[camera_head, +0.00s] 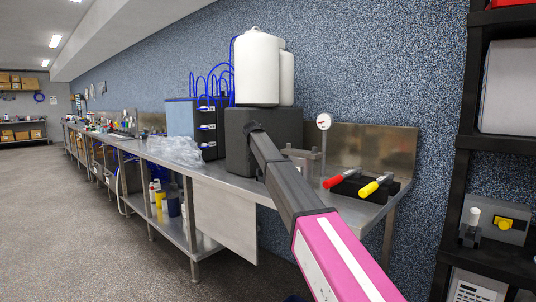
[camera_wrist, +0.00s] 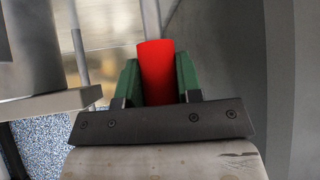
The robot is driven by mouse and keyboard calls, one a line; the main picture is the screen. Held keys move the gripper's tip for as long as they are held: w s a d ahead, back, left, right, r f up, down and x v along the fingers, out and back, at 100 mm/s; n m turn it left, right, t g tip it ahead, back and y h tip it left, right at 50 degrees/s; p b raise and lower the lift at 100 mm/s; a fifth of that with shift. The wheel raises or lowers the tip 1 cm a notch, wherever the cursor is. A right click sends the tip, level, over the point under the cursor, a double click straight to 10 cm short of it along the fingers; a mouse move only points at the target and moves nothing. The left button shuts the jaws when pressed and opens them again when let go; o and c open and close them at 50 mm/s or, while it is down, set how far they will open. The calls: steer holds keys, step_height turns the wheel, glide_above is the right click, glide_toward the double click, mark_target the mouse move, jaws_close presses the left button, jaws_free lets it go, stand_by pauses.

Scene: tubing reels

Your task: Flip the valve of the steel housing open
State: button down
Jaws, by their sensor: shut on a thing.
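In the wrist view my gripper (camera_wrist: 160,88) has its two green fingers closed on either side of a red handle (camera_wrist: 156,62), touching it. The handle points away from the gripper. A steel housing (camera_head: 303,158) stands on the bench in the head view, partly behind my arm. My gripper is hidden in the head view, so I cannot see there where the red handle joins, nor how far it is turned.
A black block with red (camera_head: 335,181) and yellow (camera_head: 371,188) handles sits at the right of the steel bench (camera_head: 205,170). A gauge (camera_head: 323,122) stands behind. A dark box (camera_head: 285,130) bears white tanks (camera_head: 257,68). A black shelf (camera_head: 465,130) stands at right. Floor at left is free.

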steer(key=shift+s+a+f+n+t+h, duration=0.1)
steer(key=shift+s+a+f+t+h, duration=0.05)
steer(key=shift+s+a+t+h, duration=0.5)
steer(key=shift+s+a+f+n+t+h, duration=0.1)
steer(key=shift+s+a+f+t+h, duration=0.2)
steer(key=shift+s+t, duration=0.45)
steer(key=shift+s+a+f+n+t+h, duration=0.1)
steer(key=shift+s+a+t+h, duration=0.4)
steer(key=shift+t, duration=0.4)
steer(key=c, duration=0.8)
jaws_free()
steer(key=v, duration=1.1)
